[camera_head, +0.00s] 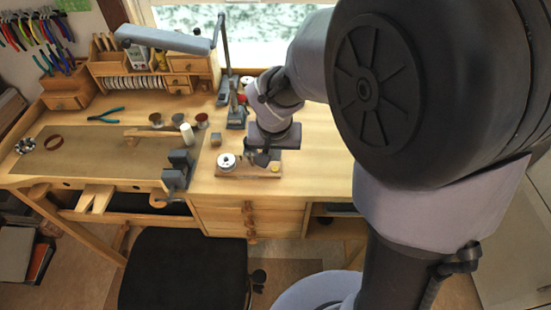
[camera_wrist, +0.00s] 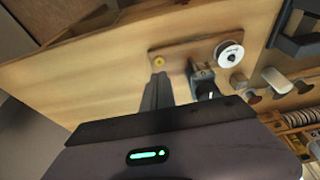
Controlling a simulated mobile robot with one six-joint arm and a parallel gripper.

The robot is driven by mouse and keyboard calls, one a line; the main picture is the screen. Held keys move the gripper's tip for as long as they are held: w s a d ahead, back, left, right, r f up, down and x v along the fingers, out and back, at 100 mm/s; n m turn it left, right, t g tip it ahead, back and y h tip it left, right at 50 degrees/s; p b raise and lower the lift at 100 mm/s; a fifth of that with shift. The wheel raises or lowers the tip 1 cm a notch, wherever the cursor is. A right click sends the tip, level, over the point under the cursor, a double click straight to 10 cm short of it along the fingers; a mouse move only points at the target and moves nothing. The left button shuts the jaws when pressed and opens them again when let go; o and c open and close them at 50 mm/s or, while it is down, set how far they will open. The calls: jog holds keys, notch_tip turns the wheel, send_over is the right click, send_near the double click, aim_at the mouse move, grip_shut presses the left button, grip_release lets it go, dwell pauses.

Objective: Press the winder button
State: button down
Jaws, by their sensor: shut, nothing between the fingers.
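The winder is a small wooden board (camera_head: 240,172) near the bench's front edge; the board also shows in the wrist view (camera_wrist: 186,48). It carries a white spool (camera_head: 226,160) at its left end, also in the wrist view (camera_wrist: 229,54), and a yellow button (camera_head: 275,168) at its right end, clear in the wrist view (camera_wrist: 159,62). A dark grey part (camera_wrist: 203,83) stands between them. My gripper (camera_head: 263,160) is shut and empty, pointing down above the board; its fingertips (camera_wrist: 159,77) appear close beside the button. I cannot tell their height above it.
A grey vise (camera_head: 178,170) stands left of the board. A lamp (camera_head: 170,40) and a dark stand (camera_head: 236,110) rise behind. Small spools (camera_head: 156,120), a white cylinder (camera_head: 187,133) and pliers (camera_head: 106,115) lie left. The bench top (camera_head: 325,155) is clear right of the board.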

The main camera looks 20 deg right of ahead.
jog(key=w+p+v, duration=0.1)
jog(key=p+v, duration=0.1)
jog(key=v, duration=0.5)
jog(key=shift+r, duration=0.25)
jog(key=shift+s, duration=0.25)
jog(key=s+a+r+t+y+b, duration=0.1)
jog(key=s+b, duration=0.2)
jog(key=s, duration=0.5)
jog(key=s+a+r+t+y+b, duration=0.1)
jog(key=s+a+y+b, duration=0.1)
jog(key=s, duration=0.7)
jog(key=shift+s+m+b, duration=0.25)
jog(key=shift+m+b, duration=0.15)
jog(key=shift+b, duration=0.2)
